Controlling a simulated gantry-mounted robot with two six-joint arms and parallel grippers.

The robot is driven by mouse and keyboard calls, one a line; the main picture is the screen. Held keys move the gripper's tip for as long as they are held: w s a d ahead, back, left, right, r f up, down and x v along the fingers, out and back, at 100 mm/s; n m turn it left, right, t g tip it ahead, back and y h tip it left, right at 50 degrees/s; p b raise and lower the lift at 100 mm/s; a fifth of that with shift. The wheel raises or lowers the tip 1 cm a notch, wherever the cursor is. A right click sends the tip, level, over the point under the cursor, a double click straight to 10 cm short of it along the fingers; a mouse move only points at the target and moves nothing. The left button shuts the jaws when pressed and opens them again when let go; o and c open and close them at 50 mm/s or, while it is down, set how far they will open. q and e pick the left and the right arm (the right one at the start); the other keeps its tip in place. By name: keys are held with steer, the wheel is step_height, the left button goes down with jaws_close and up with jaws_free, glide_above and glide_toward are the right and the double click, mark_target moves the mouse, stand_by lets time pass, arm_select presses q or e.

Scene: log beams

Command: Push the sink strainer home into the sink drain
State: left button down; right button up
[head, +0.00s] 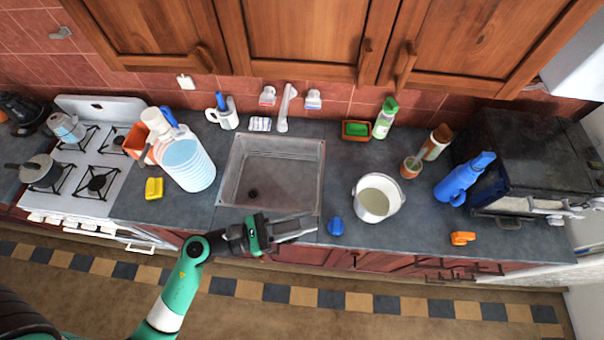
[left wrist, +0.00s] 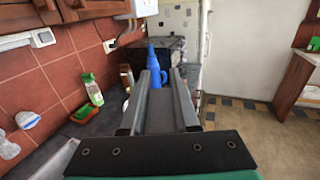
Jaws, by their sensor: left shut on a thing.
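A small blue piece (head: 336,227), which I take to be the sink strainer, is at my left gripper's fingertips, by the front edge of the counter to the right of the sink. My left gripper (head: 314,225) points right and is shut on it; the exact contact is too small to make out. In the left wrist view blue shows between and beyond the fingertips (left wrist: 166,72). The sink (head: 240,200) is to the left, with the dark round drain (head: 253,194) in its floor. My right gripper is not in view.
A cream bucket (head: 377,198) stands right of the blue piece. The faucet (head: 285,108) is behind the sink, whose basin looks empty.

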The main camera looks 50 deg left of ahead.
arm_select(q)
steer(key=s+d+f+m+g+h+b, duration=0.4)
steer(key=s+f+m+g+h+b, duration=0.25)
steer(key=f+b, duration=0.35)
steer(key=w+a+f+n+t+y+b, duration=0.1)
steer(key=a+f+n+t+b, duration=0.1)
steer(key=a+f+b, duration=0.9)
step_height(320, 180, down, 3)
steer(key=b, duration=0.7)
steer(key=shift+a+r, duration=0.2)
